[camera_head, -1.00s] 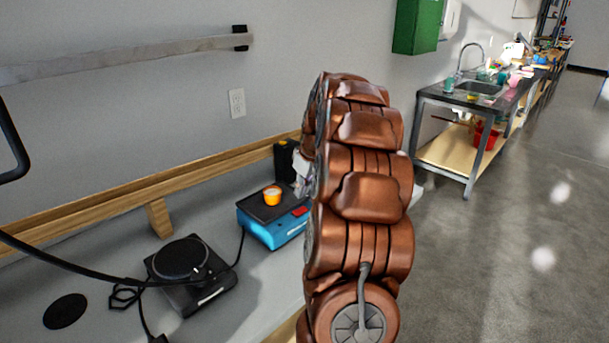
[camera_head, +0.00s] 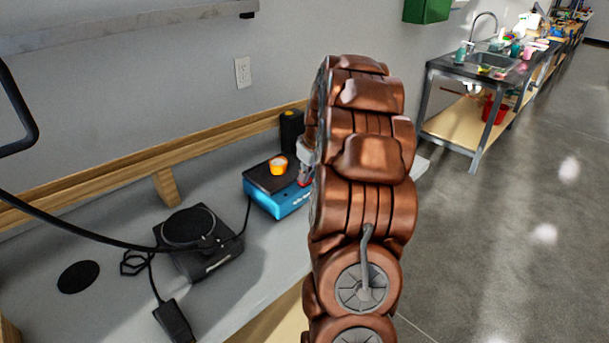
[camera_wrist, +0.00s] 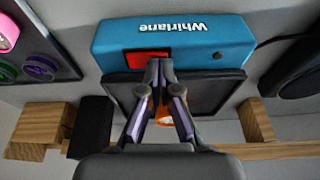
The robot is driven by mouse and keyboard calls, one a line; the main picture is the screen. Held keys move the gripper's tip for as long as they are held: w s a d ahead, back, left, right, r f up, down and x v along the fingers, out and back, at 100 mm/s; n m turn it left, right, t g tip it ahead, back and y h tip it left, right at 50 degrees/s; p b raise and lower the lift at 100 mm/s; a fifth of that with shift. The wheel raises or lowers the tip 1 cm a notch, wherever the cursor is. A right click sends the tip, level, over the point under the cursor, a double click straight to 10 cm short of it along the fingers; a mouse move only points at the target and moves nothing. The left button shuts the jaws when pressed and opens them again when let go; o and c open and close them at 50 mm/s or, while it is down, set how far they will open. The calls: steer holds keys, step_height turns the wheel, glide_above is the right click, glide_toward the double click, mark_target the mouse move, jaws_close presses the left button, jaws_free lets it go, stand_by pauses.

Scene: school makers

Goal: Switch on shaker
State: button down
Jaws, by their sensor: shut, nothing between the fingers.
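The shaker is a blue box with a dark top plate (camera_head: 276,193), on the grey bench in the head view. In the wrist view its blue front (camera_wrist: 170,38) reads "Whirlane" and carries a red switch (camera_wrist: 148,58). An orange cup (camera_head: 278,165) stands on the plate; in the wrist view it is mostly hidden behind the fingers. My gripper (camera_wrist: 157,62) is shut and empty, its fingertips over or at the right edge of the red switch. I cannot tell whether they touch it. In the head view my arm hides most of the gripper.
A black device with a round plate (camera_head: 190,228) stands left of the shaker, with cables and a power brick (camera_head: 174,322). A dark box (camera_head: 291,130) stands behind the shaker. A tray with coloured round pieces (camera_wrist: 38,50) shows in the wrist view.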

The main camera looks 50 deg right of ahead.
steer(key=shift+a+f+b, duration=0.2)
steer(key=shift+f+b, duration=0.25)
steer(key=shift+f, duration=0.05)
steer(key=shift+r+p, duration=0.25)
steer(key=shift+p, duration=0.1)
steer(key=shift+d, duration=0.1)
steer(key=shift+d+r, duration=0.3)
steer(key=shift+d, duration=0.45)
steer(key=r, duration=0.4)
steer(key=shift+a+r, duration=0.2)
steer(key=shift+a, duration=0.05)
steer(key=a+b+v, duration=0.1)
steer(key=a+v, duration=0.1)
steer(key=v, duration=0.7)
steer(key=shift+r, duration=0.2)
steer(key=shift+s+a, duration=0.15)
